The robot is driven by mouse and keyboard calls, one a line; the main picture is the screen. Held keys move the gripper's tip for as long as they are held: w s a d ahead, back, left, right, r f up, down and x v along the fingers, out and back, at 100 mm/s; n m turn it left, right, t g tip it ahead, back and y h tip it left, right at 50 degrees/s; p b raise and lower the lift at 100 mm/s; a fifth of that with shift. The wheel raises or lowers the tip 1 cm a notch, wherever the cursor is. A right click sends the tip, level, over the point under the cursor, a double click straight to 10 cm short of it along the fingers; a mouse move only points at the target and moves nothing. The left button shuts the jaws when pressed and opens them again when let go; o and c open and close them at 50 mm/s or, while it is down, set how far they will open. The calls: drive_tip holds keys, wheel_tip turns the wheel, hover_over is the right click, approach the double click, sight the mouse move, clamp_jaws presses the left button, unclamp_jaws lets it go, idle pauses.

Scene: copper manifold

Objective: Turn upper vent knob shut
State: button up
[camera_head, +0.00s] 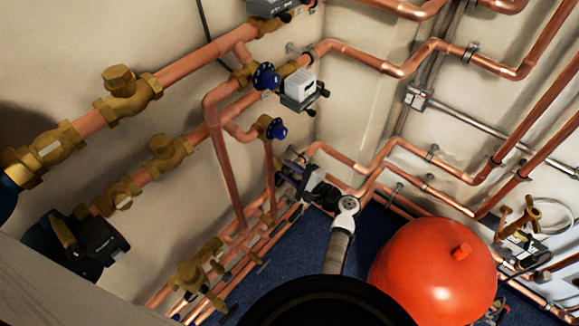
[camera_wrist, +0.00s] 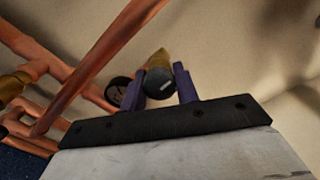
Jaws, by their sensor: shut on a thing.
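My gripper (camera_head: 292,172) is at the wall near the corner, below the blue knobs, in the head view. In the wrist view, its two purple fingers (camera_wrist: 159,76) stand on either side of a small brass-and-dark vent knob (camera_wrist: 159,84) with a pale mark on its end. The gripper is shut on this knob. In the head view the knob is hidden at the fingers, so its turn angle cannot be told there. A dark round part (camera_wrist: 118,92) lies just left of the fingers in the wrist view.
Two blue knobs, an upper one (camera_head: 265,76) and a lower one (camera_head: 277,129), sit on brass fittings above my gripper. Copper pipes (camera_head: 228,180) run close by on the left. A red tank (camera_head: 433,272) stands at lower right. Blue floor shows beneath.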

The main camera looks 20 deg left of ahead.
drive_tip(key=shift+m+p, duration=0.45)
drive_tip(key=shift+m, duration=0.35)
drive_tip(key=o, duration=1)
drive_tip(key=shift+c, duration=0.2)
drive_tip(key=b+v, duration=0.3)
drive_tip(key=v, duration=1.1)
